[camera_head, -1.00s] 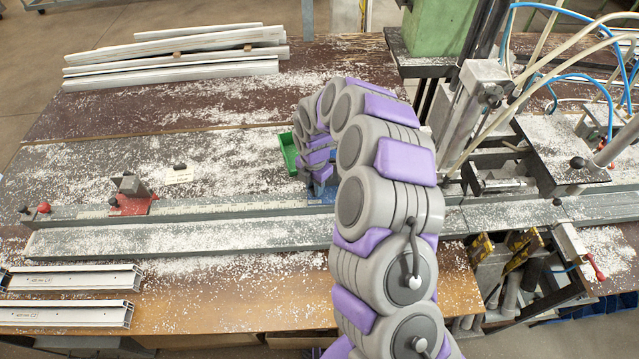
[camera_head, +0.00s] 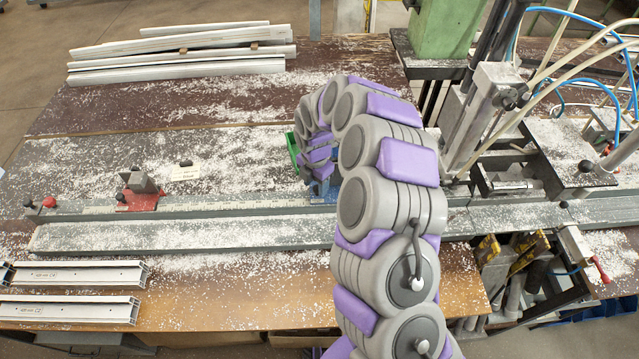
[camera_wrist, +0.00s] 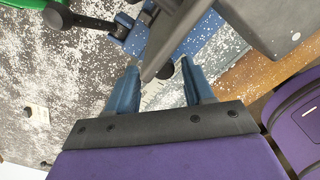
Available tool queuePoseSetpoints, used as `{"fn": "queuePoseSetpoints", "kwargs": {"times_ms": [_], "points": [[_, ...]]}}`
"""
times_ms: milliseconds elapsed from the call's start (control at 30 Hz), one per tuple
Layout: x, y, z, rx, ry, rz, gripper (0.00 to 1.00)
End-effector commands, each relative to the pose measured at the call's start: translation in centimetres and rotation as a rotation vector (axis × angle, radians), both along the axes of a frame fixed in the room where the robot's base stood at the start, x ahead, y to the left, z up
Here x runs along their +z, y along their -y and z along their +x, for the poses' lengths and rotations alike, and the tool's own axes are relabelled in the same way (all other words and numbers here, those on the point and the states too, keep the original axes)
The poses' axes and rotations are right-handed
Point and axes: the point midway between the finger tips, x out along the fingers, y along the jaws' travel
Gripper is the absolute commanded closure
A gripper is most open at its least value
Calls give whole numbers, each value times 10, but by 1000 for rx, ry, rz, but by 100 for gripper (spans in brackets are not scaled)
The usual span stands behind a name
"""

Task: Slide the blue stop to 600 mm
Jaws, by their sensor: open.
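The blue stop (camera_head: 325,190) sits on the long grey rail, mostly hidden behind my arm in the head view. In the wrist view its blue base (camera_wrist: 195,42) shows, with a grey upright block (camera_wrist: 172,30) rising from it and a dark knob beside it. My gripper (camera_wrist: 158,66) is open, its two blue-grey fingers pointing at the block. The block's near end lies between the fingertips; whether they touch it I cannot tell. The rail's scale strip (camera_head: 235,207) is visible, but its numbers are too small to read.
A red stop (camera_head: 140,192) with a grey block stands on the rail's left part. A small label (camera_head: 185,173) lies behind the rail. Aluminium profiles (camera_head: 70,308) lie front left; machinery with hoses stands right.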

Motion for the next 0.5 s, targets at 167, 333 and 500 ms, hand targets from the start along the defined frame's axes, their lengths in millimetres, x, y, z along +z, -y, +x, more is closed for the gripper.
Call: {"fn": "queuePoseSetpoints", "kwargs": {"times_ms": [167, 333, 500], "points": [[31, 8, 1, 0, 6, 9, 48], [71, 17, 2, -2, 8, 18, 48], [107, 18, 2, -2, 5, 15, 48]]}}
